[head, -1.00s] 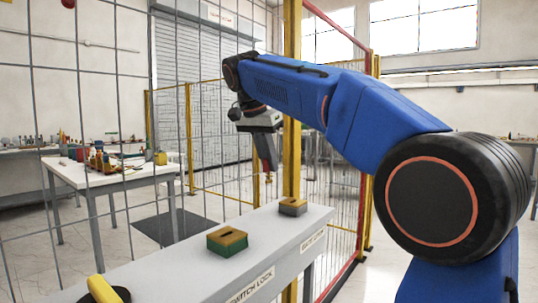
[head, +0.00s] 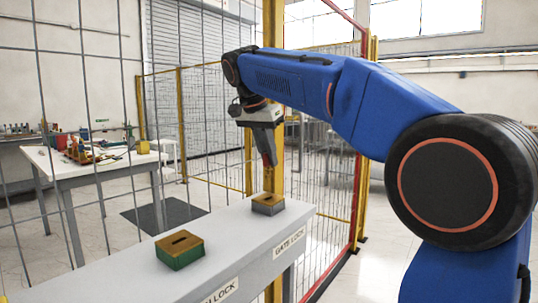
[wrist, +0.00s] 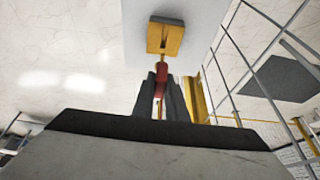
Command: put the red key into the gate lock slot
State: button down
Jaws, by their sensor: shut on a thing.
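My gripper (head: 270,158) hangs down above the gate lock, with its fingers shut on the red key. In the wrist view the red key (wrist: 161,80) sits between the dark fingertips, and its brass end points toward the lock. The gate lock (head: 268,204) is a grey block with a yellow top on the grey shelf, above the "GATE LOCK" label. In the wrist view its yellow top (wrist: 165,39) shows a dark slot. In the head view the key tip is a little above the lock, with a gap between them.
A green lock block (head: 181,251) with a yellow slotted top stands on the shelf (head: 225,232) at left. A wire fence and a yellow post (head: 272,80) rise behind the shelf. A cluttered white table (head: 60,166) stands beyond the fence.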

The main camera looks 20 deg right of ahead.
aim_at(267, 166)
jog(key=shift+f, duration=0.1)
jog(key=shift+f, duration=2.45)
jog(key=shift+f, duration=1.7)
dwell(0.8)
jog(key=c, duration=1.7)
grip_release()
